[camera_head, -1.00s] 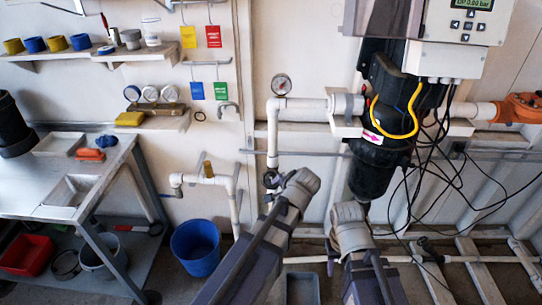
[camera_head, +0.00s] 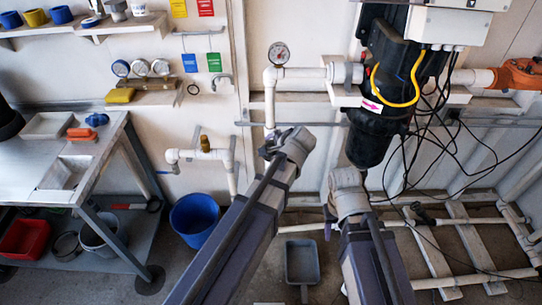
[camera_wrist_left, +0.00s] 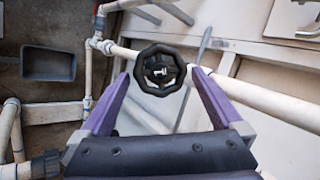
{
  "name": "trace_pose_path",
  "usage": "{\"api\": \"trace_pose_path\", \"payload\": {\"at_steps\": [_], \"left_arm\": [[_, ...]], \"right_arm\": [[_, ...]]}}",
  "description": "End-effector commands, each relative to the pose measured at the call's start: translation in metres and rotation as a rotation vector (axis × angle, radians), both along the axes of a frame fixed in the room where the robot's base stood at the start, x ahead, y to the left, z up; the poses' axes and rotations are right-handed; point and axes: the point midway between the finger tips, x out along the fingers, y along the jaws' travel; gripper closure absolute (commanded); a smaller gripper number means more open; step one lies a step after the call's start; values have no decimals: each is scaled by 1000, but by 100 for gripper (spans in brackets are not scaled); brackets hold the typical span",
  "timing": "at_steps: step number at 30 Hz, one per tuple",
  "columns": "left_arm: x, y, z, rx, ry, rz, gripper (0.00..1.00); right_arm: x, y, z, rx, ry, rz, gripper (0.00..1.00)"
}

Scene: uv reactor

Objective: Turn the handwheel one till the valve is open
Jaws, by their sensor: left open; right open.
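Handwheel one (camera_wrist_left: 160,70) is a black, eight-sided wheel with a white "1" on its hub, facing the left wrist camera. It sits by a white pipe. My left gripper (camera_wrist_left: 160,75) is open in that view, with one purple finger on each side of the wheel. Gaps show between the fingers and the rim, and how deep the wheel lies between them is hard to tell. In the head view my left wrist mostly hides the wheel beside the upright pipe. My right gripper (camera_head: 330,220) is lower in the head view, mostly hidden by its own wrist, with no object seen in it.
The black reactor body (camera_head: 375,130) with loose cables hangs right of my left gripper. A pressure gauge (camera_head: 278,53) sits on the pipe above. A blue bucket (camera_head: 196,219) and a grey tray (camera_head: 301,262) stand on the floor. A steel table (camera_head: 105,165) is at left.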

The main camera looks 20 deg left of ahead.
Motion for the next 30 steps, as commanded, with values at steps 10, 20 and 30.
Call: {"api": "trace_pose_path", "payload": {"at_steps": [10,20,30], "left_arm": [[17,15,-26,-1,-1,-1,0],[16,15,-25,-1,-1,-1,16],[16,15,-25,-1,-1,0,54]], "right_arm": [[0,0,-26,0,0,1,50],[0,0,-25,0,0,0,50],[0,0,-25,0,0,0,50]]}}
